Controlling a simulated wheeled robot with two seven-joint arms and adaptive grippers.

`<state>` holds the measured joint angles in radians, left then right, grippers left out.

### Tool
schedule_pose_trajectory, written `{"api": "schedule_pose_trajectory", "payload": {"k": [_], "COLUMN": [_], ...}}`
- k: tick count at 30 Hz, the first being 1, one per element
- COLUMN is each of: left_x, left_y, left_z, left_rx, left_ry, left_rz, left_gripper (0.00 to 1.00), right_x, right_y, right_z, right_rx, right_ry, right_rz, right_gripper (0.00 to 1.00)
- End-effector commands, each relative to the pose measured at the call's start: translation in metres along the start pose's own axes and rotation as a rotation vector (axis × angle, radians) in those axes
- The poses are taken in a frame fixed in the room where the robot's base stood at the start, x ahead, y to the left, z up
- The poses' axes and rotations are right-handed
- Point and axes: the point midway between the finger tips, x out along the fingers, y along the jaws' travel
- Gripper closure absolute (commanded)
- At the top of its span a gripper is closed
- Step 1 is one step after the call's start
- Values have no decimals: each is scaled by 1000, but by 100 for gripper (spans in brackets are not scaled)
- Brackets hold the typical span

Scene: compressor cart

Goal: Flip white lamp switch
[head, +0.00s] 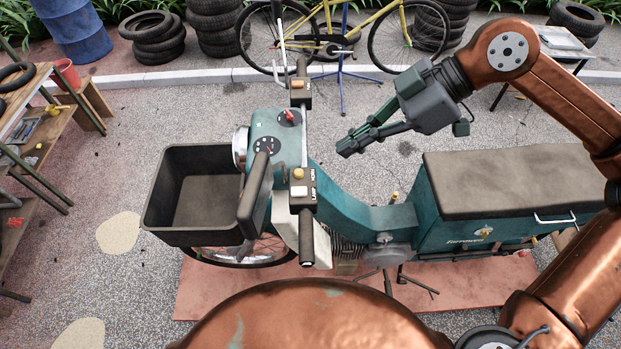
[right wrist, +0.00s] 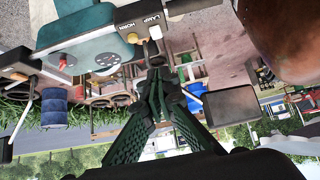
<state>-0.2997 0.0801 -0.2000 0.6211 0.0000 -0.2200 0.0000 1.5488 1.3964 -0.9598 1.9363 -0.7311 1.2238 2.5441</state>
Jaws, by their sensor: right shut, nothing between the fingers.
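The white lamp switch (head: 299,191) is a small pale piece on a dark control box (head: 303,204) on the near handlebar of a teal scooter. A yellowish knob (head: 298,174) sits beside it, by the HORN label. In the right wrist view the box (right wrist: 145,15) shows LAMP and HORN labels, with the pale switch (right wrist: 155,32) under LAMP. My right gripper (head: 345,148) is shut and empty, above and to the right of the box, apart from it. In the right wrist view its fingertips (right wrist: 159,75) meet below the switch. My left gripper is not in view.
A second control box (head: 300,93) sits on the far handlebar. A dark basket (head: 160,210), a mirror-like dark panel (head: 255,195) and the scooter seat (head: 510,180) flank the handlebar. A workbench (head: 30,130) stands left; tyres and a yellow bicycle (head: 340,25) are behind.

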Motion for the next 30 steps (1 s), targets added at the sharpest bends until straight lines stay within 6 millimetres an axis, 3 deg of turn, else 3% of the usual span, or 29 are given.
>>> {"api": "schedule_pose_trajectory", "payload": {"k": [8,20,30], "left_x": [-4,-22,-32], "left_y": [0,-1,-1], "left_z": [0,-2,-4], "left_rx": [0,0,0], "left_ry": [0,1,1], "left_rz": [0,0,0], "left_gripper": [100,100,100], "right_x": [19,99,126], "right_y": [-1,-1,-1], "right_z": [-1,-2,25], "right_rx": [-2,-3,-1], "right_ry": [0,1,3], "right_rz": [-3,-5,-2], "right_gripper": [100,100,100]}}
